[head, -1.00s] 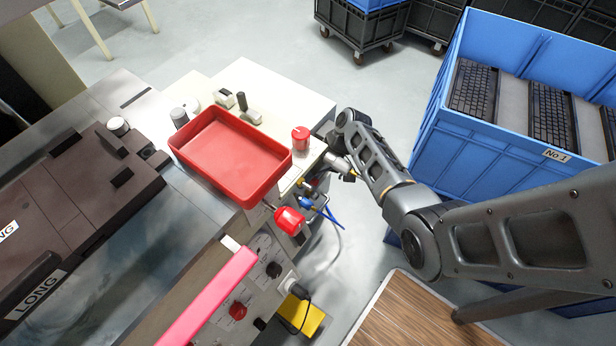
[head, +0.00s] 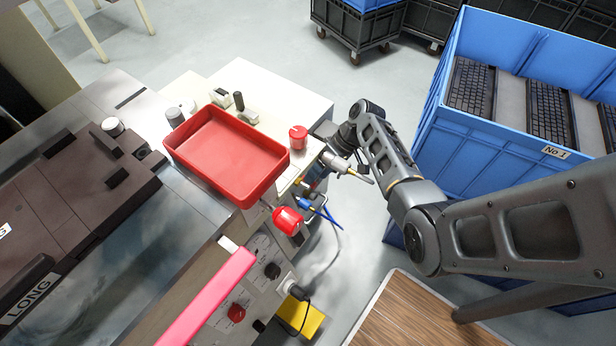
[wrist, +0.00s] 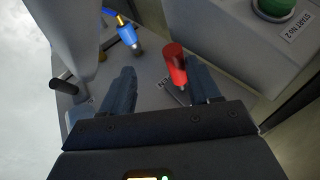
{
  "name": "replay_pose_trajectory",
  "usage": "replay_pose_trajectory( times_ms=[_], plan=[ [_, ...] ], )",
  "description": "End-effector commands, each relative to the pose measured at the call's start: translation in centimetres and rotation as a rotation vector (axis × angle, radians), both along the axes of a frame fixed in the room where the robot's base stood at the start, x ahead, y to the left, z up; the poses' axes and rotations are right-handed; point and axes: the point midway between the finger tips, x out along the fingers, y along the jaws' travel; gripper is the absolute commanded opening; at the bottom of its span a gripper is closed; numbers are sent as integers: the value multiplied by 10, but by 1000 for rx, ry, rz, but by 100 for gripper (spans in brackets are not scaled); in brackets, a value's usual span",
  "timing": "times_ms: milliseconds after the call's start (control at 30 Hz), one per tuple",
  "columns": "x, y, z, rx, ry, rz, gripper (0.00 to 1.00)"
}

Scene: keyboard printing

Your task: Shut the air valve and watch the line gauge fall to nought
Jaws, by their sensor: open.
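In the wrist view a red cylindrical handle (wrist: 176,64), which looks like the air valve's lever, lies between my gripper's fingers, close to the right one. My gripper (wrist: 160,72) is open, its dark fingers on either side; I cannot tell whether the right finger touches the handle. A blue air fitting (wrist: 128,35) with a brass end is beyond the left finger. In the head view my wrist is at the machine's right corner, and the fingers are hidden. Blue air tubing (head: 325,212) hangs below that corner. I cannot make out the line gauge or its needle.
A green button (wrist: 274,7) on a grey box labelled START NO 2 is near the right finger. A red tray (head: 236,155), red knob (head: 298,134) and metal cylinder (head: 337,161) crowd the corner. A blue crate (head: 480,150) of keyboards stands right.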

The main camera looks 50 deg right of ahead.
Motion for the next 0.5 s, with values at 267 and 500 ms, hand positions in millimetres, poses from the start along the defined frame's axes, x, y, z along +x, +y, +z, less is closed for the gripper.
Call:
replay_pose_trajectory(
  times_ms=[267,500],
  plan=[
    [-27,-56,0,-7,-3,-14,48],
    [-39,-75,0,-6,-2,-11,48]
  ],
)
